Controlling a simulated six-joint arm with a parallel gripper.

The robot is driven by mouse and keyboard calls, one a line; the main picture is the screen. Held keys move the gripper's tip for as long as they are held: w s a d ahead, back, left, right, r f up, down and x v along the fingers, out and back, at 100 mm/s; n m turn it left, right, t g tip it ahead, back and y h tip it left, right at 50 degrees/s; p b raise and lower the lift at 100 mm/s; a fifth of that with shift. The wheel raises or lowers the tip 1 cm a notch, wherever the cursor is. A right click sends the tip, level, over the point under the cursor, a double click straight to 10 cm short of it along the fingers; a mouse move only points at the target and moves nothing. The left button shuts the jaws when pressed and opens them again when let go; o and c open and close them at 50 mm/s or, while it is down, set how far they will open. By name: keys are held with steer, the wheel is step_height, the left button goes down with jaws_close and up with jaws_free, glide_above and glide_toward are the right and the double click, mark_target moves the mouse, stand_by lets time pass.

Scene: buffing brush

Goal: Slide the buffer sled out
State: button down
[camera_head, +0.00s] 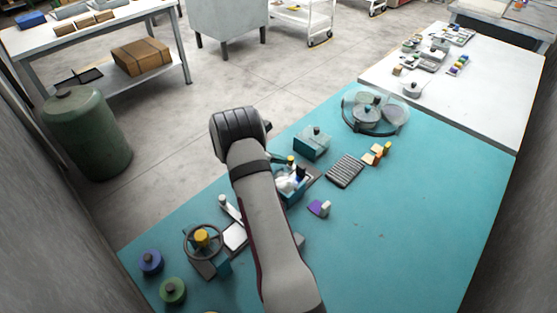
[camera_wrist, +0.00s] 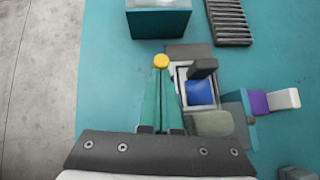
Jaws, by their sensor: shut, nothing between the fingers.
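My gripper (camera_wrist: 160,78) is shut with nothing between its teal fingers. In the wrist view a yellow knob (camera_wrist: 161,61) shows just beyond the fingertips; I cannot tell if they touch. To the right of the fingers is a buffing unit with a pale tray frame (camera_wrist: 181,73), a blue block (camera_wrist: 199,93), a dark upright piece (camera_wrist: 203,68) and a grey-green rounded pad (camera_wrist: 209,123). I cannot tell for certain which part is the sled. In the head view the unit (camera_head: 292,184) is partly hidden by my arm, and the yellow knob (camera_head: 291,160) shows above it.
A teal box (camera_head: 312,143) stands beyond the unit, with a ribbed dark mat (camera_head: 345,171) to its right. A purple-and-white block (camera_head: 319,208) lies right of the unit. A wheel device (camera_head: 202,240) stands left of my arm. The right of the teal table (camera_head: 430,210) is mostly clear.

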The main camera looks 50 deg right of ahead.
mark_target(290, 157)
steer(key=d, duration=0.4)
steer(key=shift+d, duration=0.15)
steer(key=a, duration=0.4)
steer(key=shift+w+r, duration=0.1)
steer(key=shift+w, duration=0.3)
steer(key=s+a+r+m+y, duration=0.2)
steer(key=s+a+r+m, duration=0.25)
steer(key=a+r, duration=0.45)
steer(key=s+a+r+m+y, duration=0.1)
steer(key=s+a+r+m, duration=0.5)
steer(key=a, duration=0.5)
steer(key=s+a+r+m+y, duration=0.1)
steer(key=s+a+m+y, duration=0.3)
steer(key=s+a, duration=0.4)
steer(key=s+a+r+m+t+y, duration=0.1)
steer(key=s+a+r+m+y, duration=0.1)
steer(key=s+a+m, duration=0.5)
steer(key=s+a+y, duration=0.1)
steer(key=a, duration=0.5)
steer(key=shift+s+r+y, duration=0.25)
steer(key=shift+s+y, duration=0.05)
steer(key=shift+y, duration=0.1)
